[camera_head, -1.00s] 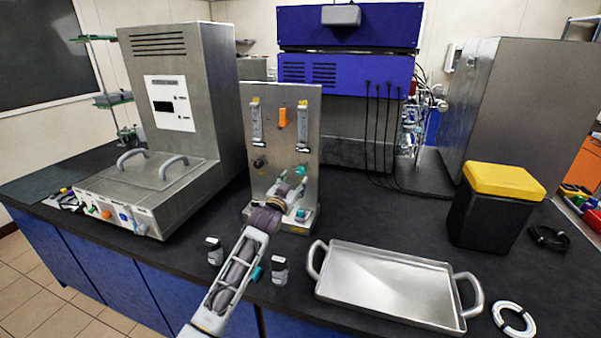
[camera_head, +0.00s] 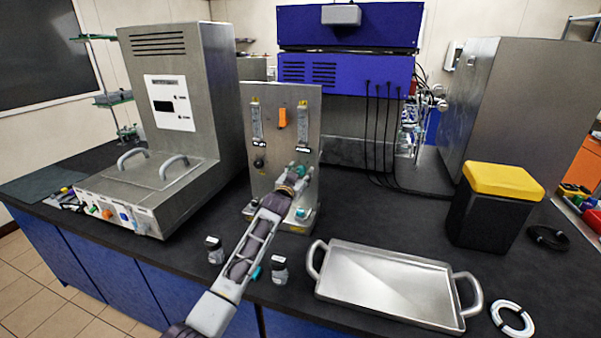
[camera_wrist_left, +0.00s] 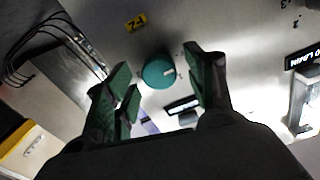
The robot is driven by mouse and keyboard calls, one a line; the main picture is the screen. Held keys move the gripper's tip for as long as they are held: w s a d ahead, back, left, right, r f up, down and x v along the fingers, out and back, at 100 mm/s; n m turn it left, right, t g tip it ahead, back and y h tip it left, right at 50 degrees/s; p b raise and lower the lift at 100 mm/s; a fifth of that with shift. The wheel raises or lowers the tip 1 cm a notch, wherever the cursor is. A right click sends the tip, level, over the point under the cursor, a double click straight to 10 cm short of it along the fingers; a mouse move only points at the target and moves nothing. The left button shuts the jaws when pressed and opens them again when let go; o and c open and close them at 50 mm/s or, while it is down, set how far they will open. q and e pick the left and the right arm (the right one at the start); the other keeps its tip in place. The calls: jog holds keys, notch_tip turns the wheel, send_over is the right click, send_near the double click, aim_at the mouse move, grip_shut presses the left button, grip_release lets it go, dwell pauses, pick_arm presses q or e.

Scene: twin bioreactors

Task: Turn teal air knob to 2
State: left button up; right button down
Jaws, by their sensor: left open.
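The teal air knob (camera_wrist_left: 158,71) is round, with a short white mark towards its right side in the left wrist view. It sits on the metal panel (camera_head: 282,98) of the flowmeter stand. My left gripper (camera_head: 298,171) reaches up to the panel's right side in the head view and largely covers the knob there. In the left wrist view its green-padded fingers (camera_wrist_left: 160,76) are open, one on each side of the knob. Clear gaps show between pads and knob, so it is not gripped. My right gripper is out of view.
A black knob (camera_head: 259,162) is on the panel's left side, below the flow tubes. Two small dark-capped bottles (camera_head: 215,250) (camera_head: 279,270) stand near my left arm. A metal tray (camera_head: 385,285) lies to the right. A grey machine (camera_head: 185,110) stands left of the panel.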

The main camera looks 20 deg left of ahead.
pick_arm(q)
jog(key=shift+w, duration=0.6)
jog(key=c, duration=1)
jog(key=shift+c, duration=0.2)
